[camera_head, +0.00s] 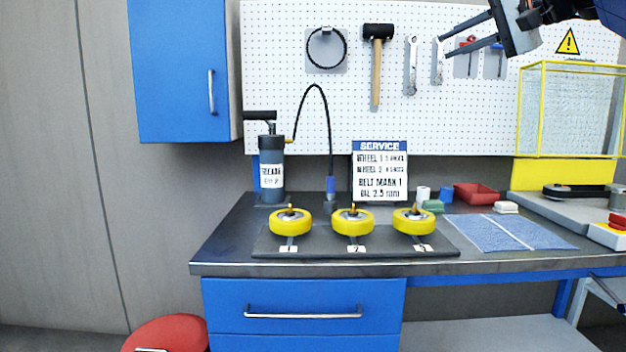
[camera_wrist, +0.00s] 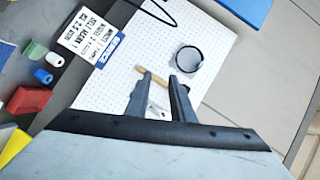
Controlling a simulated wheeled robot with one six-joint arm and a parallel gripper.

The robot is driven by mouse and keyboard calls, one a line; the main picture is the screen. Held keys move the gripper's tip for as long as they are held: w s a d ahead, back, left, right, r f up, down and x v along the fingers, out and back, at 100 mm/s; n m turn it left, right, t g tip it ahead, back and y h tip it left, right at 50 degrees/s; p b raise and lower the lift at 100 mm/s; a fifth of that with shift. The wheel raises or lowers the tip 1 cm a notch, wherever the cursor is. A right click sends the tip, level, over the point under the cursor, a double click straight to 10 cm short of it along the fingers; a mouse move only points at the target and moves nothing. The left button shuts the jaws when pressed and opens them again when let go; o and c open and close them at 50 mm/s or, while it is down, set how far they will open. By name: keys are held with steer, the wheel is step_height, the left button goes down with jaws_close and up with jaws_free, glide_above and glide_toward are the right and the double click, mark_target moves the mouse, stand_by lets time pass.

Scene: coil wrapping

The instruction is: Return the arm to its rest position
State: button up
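My gripper (camera_head: 444,44) is at the top right of the head view, raised in front of the pegboard. Its two dark fingers point left and are spread apart, with nothing between them. In the wrist view the gripper (camera_wrist: 160,82) also shows its fingers apart and empty, with the pegboard behind them. The arm reaches in from the upper right corner. Most of the arm is outside the head view.
A yellow-framed guard (camera_head: 518,115) stands right. A blue cabinet (camera_head: 180,70) hangs left.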

steer(key=s+f+n+g+h, duration=0.2)
steer(key=s+f, duration=0.8)
steer(key=f, duration=1)
steer(key=s+f+n+g+h, duration=0.3)
steer(key=s+f, duration=0.7)
steer(key=f, duration=1.1)
steer(key=s+a+f+n+g+h, duration=0.1)
steer(key=s+f, duration=0.9)
steer(key=f, duration=1)
steer(key=n+g+h, duration=0.1)
steer(key=n+g, duration=0.1)
steer(key=g, duration=0.1)
steer(key=shift+s+f, duration=0.25)
